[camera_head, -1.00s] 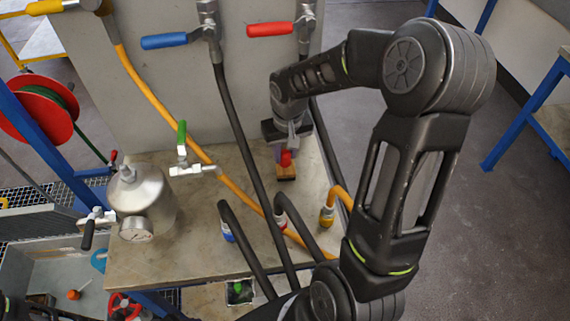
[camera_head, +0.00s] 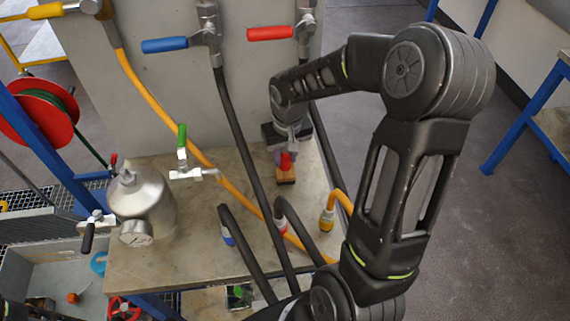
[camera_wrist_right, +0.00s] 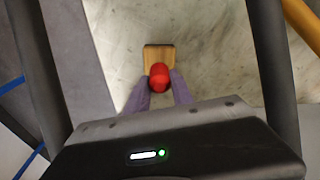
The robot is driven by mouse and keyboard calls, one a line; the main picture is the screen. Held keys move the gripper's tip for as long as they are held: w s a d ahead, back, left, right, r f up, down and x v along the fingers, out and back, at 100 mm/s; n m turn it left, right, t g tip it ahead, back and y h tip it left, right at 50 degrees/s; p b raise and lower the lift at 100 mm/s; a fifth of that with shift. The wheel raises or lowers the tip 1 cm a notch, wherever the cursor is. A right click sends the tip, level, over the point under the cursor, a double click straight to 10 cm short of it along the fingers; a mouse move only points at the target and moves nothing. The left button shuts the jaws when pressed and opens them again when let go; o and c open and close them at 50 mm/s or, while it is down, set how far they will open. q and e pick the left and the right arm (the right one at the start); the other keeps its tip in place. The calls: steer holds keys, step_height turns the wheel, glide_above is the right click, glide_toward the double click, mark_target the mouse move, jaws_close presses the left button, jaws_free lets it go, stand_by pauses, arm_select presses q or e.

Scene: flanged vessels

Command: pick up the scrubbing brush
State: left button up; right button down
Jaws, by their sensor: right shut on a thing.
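The scrubbing brush (camera_head: 286,170) has a red knob and a wooden block. It is at the back right of the stone-topped bench, near the grey panel. In the right wrist view the brush (camera_wrist_right: 158,60) shows its red knob between the two purple-grey fingers. My right gripper (camera_head: 284,158) reaches down from above and is shut on the red knob (camera_wrist_right: 159,77). Whether the block touches the bench top is hard to tell. My left gripper is not in view.
The bench top (camera_head: 190,245) holds a steel vessel (camera_head: 140,205) with a gauge at left. Black hoses (camera_head: 232,120) and an orange hose (camera_head: 155,95) run down to it. A grey panel (camera_head: 170,90) stands behind. A grey bin (camera_head: 50,270) is at lower left.

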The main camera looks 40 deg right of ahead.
steer(key=shift+r, duration=0.1)
step_height(320, 180, up, 10)
steer(key=shift+f+b, duration=0.1)
steer(key=shift+b, duration=0.35)
stand_by(0.3)
steer(key=c, duration=1.7)
jaws_free()
jaws_close()
